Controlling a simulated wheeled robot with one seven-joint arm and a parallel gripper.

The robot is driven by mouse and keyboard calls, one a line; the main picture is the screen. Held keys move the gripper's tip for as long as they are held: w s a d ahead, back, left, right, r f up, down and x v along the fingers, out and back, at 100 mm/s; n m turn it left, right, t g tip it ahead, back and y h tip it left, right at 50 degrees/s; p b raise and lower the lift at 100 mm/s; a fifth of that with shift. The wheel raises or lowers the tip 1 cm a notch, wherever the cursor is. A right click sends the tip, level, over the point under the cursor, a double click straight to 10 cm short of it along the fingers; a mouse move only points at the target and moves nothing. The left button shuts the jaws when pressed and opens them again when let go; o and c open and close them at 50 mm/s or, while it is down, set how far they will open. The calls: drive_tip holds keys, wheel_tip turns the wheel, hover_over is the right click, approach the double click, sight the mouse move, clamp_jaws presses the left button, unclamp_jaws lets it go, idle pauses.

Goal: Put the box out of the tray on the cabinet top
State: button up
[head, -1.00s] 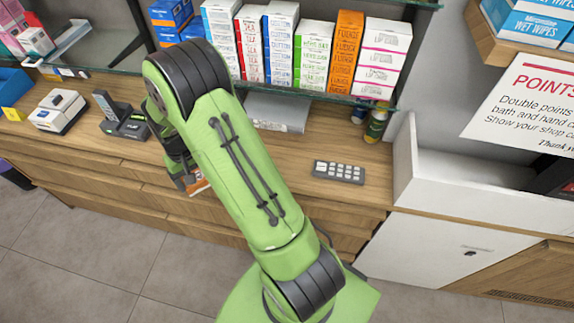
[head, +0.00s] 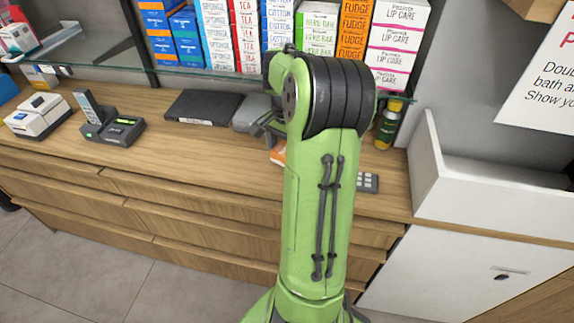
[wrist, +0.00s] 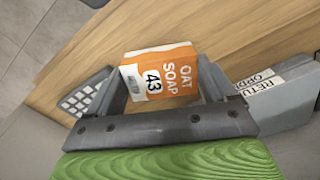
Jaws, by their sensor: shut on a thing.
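My gripper (wrist: 165,100) is shut on a small orange and white box (wrist: 162,75) marked OAT SOAP 43. In the head view, a bit of the orange box (head: 277,153) shows beside my arm, over the wooden cabinet top (head: 150,160). I cannot tell whether the box touches the wood. The box is outside the grey tray (wrist: 285,100), whose label is partly cut off at the right of the wrist view. In the head view, part of the grey tray (head: 250,112) shows left of my arm; the rest is hidden.
A keypad (head: 368,182) lies right of my arm. A dark flat item (head: 203,107), a phone on its base (head: 108,120) and a white device (head: 38,115) stand left. A bottle (head: 388,125) stands under the glass shelf of boxes. Bare wood lies between the phone and my arm.

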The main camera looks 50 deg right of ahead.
wheel_tip(320, 180, down, 4)
drive_tip(key=shift+r+b, duration=0.15)
drive_tip(key=shift+b, duration=0.2)
